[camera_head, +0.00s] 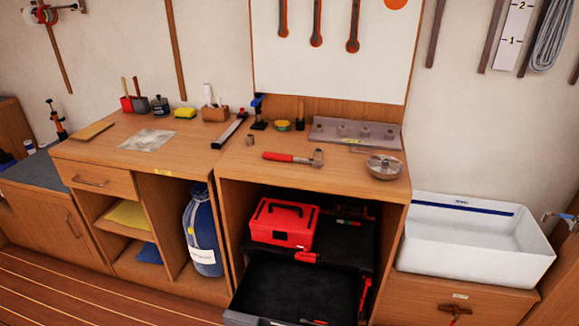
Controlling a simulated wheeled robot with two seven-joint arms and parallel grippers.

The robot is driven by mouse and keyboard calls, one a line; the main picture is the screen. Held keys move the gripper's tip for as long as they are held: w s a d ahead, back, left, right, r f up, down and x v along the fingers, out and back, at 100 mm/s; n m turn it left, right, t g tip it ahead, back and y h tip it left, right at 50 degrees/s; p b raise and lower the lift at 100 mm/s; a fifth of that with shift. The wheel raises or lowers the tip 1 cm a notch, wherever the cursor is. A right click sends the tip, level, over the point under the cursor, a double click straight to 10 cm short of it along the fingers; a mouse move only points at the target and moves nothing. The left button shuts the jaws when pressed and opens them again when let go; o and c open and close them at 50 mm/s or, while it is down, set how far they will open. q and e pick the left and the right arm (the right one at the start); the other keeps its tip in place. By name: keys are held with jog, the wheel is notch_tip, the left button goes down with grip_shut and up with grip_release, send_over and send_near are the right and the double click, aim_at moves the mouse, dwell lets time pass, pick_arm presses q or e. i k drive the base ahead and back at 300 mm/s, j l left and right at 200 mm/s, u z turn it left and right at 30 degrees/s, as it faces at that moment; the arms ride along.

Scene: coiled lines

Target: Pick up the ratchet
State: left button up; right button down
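A tool with a red handle and a grey metal head (293,158) lies on the wooden bench top, handle to the left. Its head looks hammer-like, and I cannot tell if it is the ratchet. Small red-handled pieces also lie by the red toolbox (283,222) and along the right side of the open black drawer (295,288); they are too small to identify. Several red and dark long tools (316,25) hang on the white wall board. Neither of my grippers is in view.
A round metal dish (384,167) and a grey rack (355,133) stand on the bench top. The open drawer juts out below. A white sink (478,238) is at the right. A blue bag (203,235) stands in the left cabinet. The floor (60,300) shows clear at left.

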aim_at(288, 158)
jog(key=i+j, duration=0.15)
jog(key=j, duration=0.2)
jog(key=i+j, duration=0.15)
jog(key=j, duration=0.15)
jog(key=i+j, duration=0.2)
jog(key=j, duration=0.15)
jog(key=i+j, duration=0.15)
jog(key=j, duration=0.15)
jog(key=z, duration=1.55)
